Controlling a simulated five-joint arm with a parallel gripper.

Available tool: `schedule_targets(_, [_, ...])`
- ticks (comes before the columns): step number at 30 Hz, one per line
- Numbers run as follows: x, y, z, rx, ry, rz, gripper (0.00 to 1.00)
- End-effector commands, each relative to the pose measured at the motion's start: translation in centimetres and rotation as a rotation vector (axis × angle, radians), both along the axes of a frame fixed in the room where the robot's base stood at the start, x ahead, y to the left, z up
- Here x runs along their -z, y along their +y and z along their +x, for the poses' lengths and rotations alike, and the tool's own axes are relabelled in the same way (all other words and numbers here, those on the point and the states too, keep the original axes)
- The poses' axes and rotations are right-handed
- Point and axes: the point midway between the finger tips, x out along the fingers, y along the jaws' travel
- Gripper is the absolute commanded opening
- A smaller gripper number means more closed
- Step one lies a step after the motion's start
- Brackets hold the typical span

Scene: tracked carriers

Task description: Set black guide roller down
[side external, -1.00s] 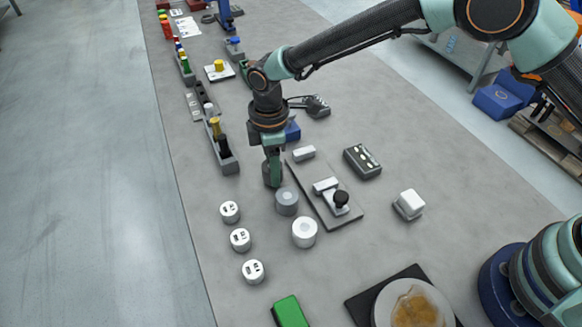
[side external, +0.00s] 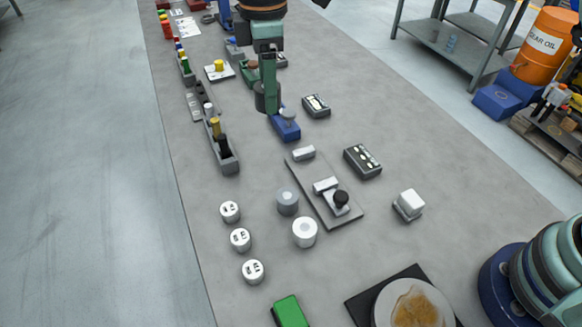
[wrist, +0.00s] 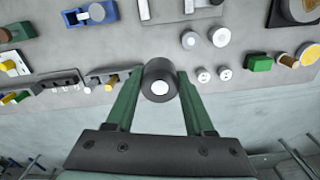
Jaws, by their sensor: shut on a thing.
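The black guide roller (wrist: 159,82), a dark cylinder with a white round centre on its end, is between the green fingers of my gripper (wrist: 156,86) in the wrist view. My gripper (side external: 267,96) is shut on it. In the side view the roller shows as a dark shape (side external: 265,103) low on the fingers, partly covered by them. It appears raised above the bench, in front of a blue fixture in the picture. A grey roller (side external: 287,201) and a white roller (side external: 304,232) stand upright on the bench, apart from my gripper.
Three white labelled cylinders (side external: 240,239) stand in a row near the bench's left edge. A grey plate with a black knob (side external: 341,197) lies right of the rollers. Blue fixture (side external: 286,127), dark boxes (side external: 362,161) and a grey holder (side external: 222,150) stand nearby. Bare bench lies between them.

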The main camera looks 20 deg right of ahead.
Motion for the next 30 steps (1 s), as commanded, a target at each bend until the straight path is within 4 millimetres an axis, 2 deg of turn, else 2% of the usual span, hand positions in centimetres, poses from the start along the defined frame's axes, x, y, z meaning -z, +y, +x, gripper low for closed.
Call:
schedule_targets(5, [-0.7,-1.2,0.0,0.199,-0.001,0.001,0.00])
schedule_targets(21, [-1.6,-6.7,-0.7,1.234,0.000,0.002,0.00])
schedule_targets(25, [-1.7,-7.6,-0.9,1.405,0.000,0.002,0.00])
schedule_targets(30, [-1.6,-8.2,-1.1,1.524,0.000,0.002,0.00])
